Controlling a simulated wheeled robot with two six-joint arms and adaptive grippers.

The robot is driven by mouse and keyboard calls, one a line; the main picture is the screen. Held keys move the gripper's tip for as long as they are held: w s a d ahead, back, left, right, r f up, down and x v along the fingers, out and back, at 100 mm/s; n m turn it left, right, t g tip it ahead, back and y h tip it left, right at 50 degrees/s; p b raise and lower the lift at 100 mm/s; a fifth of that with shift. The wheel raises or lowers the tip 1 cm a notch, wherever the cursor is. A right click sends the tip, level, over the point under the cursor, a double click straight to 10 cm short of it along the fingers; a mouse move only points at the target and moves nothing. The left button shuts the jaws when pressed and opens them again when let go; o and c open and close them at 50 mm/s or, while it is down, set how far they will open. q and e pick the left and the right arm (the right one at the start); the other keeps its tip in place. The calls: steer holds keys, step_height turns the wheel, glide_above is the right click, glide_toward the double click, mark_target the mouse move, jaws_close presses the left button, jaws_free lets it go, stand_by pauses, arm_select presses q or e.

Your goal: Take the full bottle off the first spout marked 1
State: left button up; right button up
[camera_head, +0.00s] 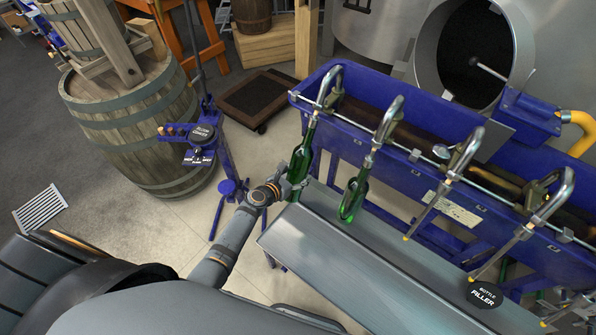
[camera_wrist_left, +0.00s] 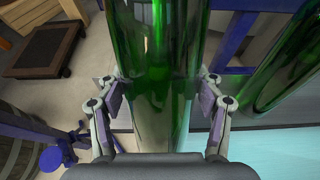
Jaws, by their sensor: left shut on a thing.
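A green bottle (camera_head: 301,158) stands nearly upright, slightly tilted, below the first spout (camera_head: 330,88) at the left end of the filler. The spout's tip meets the bottle's neck; I cannot tell how far it goes in. My left gripper (camera_head: 294,186) is shut on this bottle's lower body. In the left wrist view the bottle (camera_wrist_left: 157,70) rises between both finger pads. The liquid level and the spout's mark are not readable. Grey parts at the lower right edge look like my right gripper (camera_head: 572,304); its jaws are unclear.
A second green bottle (camera_head: 354,196) hangs at the second spout (camera_head: 388,125), close to the right. More spouts follow along the blue trough (camera_head: 400,150). A grey metal shelf (camera_head: 330,240) lies below them. A barrel (camera_head: 135,125) and a blue corker stand (camera_head: 226,165) are to the left.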

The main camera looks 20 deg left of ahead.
arm_select(q)
steer(key=shift+s+a+r+p, duration=0.1)
steer(key=shift+s+r+p, duration=0.1)
steer(key=shift+r+p, duration=0.6)
steer(key=shift+s+f+b, duration=0.1)
steer(key=shift+f+b, duration=0.2)
steer(key=shift+f, duration=0.4)
steer(key=shift+s+a+f+b, duration=0.25)
steer(key=shift+s+f+b, duration=0.4)
steer(key=shift+f+b, duration=0.8)
steer(key=shift+s+a+f+b, duration=0.25)
steer(key=shift+s+f+b, duration=0.4)
steer(key=shift+f+b, duration=0.75)
steer(key=shift+s+a+f+b, duration=0.25)
steer(key=shift+s+f+b, duration=0.4)
steer(key=shift+f+b, duration=0.75)
steer(key=shift+s+a+f+b, duration=0.75)
steer(key=shift+s+f+b, duration=1.3)
steer(key=shift+f+b, duration=2.55)
steer(key=f+p+v, duration=0.1)
steer(key=v, duration=0.6)
steer(key=shift+s, duration=0.3)
steer(key=shift+w, duration=0.1)
